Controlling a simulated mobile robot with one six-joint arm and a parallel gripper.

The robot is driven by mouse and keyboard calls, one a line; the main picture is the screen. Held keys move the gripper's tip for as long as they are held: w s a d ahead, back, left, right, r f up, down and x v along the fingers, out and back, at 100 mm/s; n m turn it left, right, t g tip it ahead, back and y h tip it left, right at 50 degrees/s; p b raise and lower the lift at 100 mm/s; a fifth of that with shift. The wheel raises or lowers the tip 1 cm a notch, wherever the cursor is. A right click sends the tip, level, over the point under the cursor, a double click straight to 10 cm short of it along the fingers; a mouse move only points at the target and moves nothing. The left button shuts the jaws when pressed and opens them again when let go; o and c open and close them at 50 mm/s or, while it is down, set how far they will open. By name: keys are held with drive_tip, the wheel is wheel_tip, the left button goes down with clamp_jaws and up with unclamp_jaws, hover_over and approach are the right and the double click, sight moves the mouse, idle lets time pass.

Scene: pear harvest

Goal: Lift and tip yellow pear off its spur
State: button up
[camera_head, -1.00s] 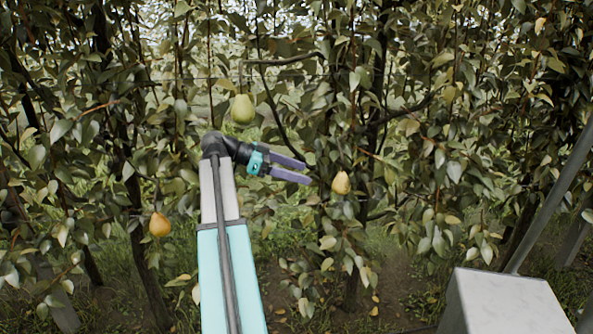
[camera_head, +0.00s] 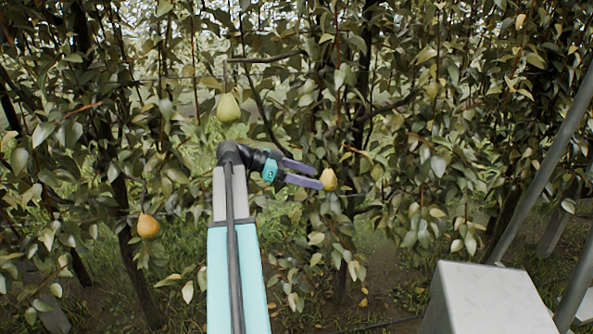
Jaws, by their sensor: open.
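The small yellow pear (camera_head: 329,180) hangs among leaves right of the middle in the head view. My gripper (camera_head: 318,178) points right toward it with its two purple fingers spread apart. The fingertips are at the pear's left side in the picture, and the lower fingertip overlaps its left edge. I cannot tell whether they touch it or how deep it lies between them. The pear's spur is not clear among the leaves.
A larger green pear (camera_head: 229,109) hangs above my wrist. An orange-yellow pear (camera_head: 148,227) hangs lower left. Thin branches and leaves surround the gripper. A pale box (camera_head: 490,300) and slanted grey posts (camera_head: 545,160) stand at the lower right.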

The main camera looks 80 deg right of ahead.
sight(325, 180)
drive_tip(key=shift+p+x, duration=0.55)
drive_tip(key=shift+x, duration=2.3)
drive_tip(key=c, duration=1.2)
